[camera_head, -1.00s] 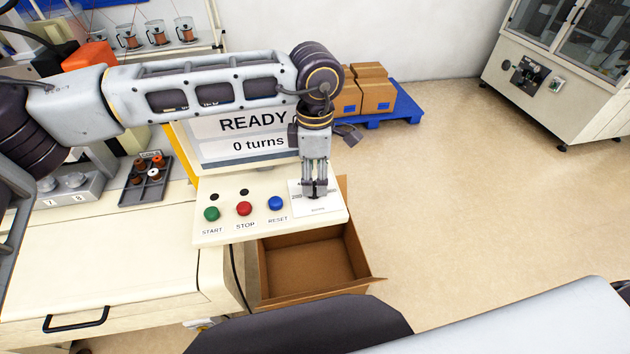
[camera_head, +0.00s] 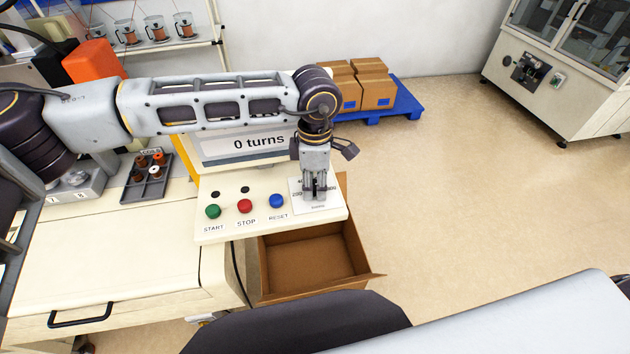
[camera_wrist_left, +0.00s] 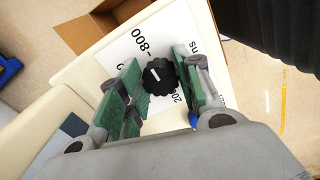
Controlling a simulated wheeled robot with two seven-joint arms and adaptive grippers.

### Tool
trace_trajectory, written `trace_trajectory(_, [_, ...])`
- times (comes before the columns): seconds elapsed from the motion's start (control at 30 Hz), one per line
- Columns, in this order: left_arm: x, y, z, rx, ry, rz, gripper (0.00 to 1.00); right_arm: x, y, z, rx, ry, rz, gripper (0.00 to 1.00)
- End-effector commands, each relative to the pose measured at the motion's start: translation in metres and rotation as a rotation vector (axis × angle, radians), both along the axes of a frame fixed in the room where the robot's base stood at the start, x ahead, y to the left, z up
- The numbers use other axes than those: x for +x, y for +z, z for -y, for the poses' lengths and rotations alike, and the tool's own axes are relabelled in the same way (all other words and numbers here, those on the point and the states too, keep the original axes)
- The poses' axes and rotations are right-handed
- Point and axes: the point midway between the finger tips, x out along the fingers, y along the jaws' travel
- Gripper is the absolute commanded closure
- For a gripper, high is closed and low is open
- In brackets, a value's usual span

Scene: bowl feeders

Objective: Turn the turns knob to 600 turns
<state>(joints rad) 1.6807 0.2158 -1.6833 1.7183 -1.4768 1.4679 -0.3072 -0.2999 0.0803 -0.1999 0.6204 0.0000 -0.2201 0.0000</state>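The turns knob (camera_wrist_left: 158,75) is black with a scalloped rim and a white pointer mark, on a white dial plate (camera_wrist_left: 143,50). In the head view my left gripper (camera_head: 316,195) points down over the dial plate and hides the knob. The screen (camera_head: 245,146) reads "0 turns". My right gripper is not in view.
Green START (camera_head: 213,211), red STOP (camera_head: 245,206) and blue RESET (camera_head: 277,201) buttons sit left of the dial on the panel. An open cardboard box (camera_head: 315,262) stands below the panel. Boxes on a blue pallet (camera_head: 395,110) stand behind. Floor to the right is clear.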

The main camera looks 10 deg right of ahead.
Motion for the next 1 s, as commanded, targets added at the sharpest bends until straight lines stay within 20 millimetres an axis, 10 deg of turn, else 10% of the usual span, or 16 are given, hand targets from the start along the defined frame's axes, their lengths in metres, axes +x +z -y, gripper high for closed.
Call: trace_trajectory(1.0, [0.002,-0.002,0.000,-0.003,0.181,0.003,0.89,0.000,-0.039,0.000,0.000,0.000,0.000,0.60])
